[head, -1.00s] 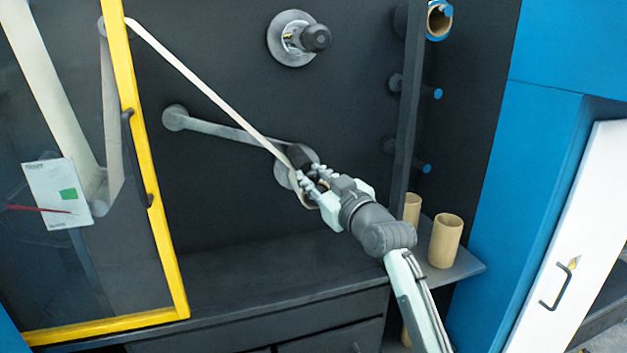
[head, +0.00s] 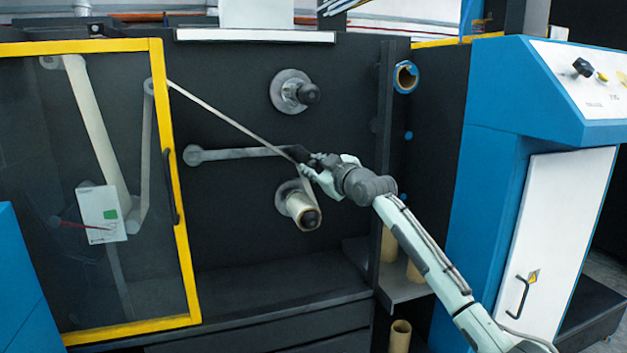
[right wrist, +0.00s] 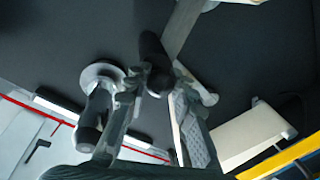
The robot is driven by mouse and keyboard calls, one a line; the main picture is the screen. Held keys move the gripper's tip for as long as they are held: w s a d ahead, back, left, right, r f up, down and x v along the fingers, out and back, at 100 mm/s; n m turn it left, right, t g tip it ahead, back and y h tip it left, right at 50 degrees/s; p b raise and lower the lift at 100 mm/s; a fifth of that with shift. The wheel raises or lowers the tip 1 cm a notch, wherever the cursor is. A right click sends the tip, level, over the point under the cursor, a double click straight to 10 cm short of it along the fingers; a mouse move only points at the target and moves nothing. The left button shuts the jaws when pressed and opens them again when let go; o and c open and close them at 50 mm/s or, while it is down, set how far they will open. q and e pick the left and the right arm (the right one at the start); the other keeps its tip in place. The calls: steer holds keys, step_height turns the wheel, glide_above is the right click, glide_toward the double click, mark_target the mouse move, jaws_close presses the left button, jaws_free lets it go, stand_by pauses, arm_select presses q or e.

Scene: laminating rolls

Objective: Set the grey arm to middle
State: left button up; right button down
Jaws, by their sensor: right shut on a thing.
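The grey arm (head: 240,153) runs almost level from its round pivot (head: 193,155) on the left to a black handle (head: 299,153) at its right end. My right gripper (head: 312,163) is shut on that handle. In the right wrist view the black handle (right wrist: 153,62) sits between the fingers of my right gripper (right wrist: 158,92), and the grey arm (right wrist: 181,28) runs up from it. In the head view the fingers partly hide the handle. My left gripper is not in view.
Below the handle is a roll (head: 299,203) on the lower spindle; an upper spindle (head: 293,92) sticks out above. A dark upright post (head: 384,130) stands right. Cardboard cores (head: 400,337) stand lower right.

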steer(key=shift+s+a+r, duration=0.1)
steer(key=shift+a+r, duration=0.2)
steer(key=shift+a, duration=0.05)
steer(key=c, duration=1.3)
jaws_free()
steer(key=shift+o, duration=0.2)
steer(key=shift+f, duration=0.1)
steer(key=shift+d, duration=0.4)
steer(key=v, duration=1.1)
steer(key=shift+s, duration=0.3)
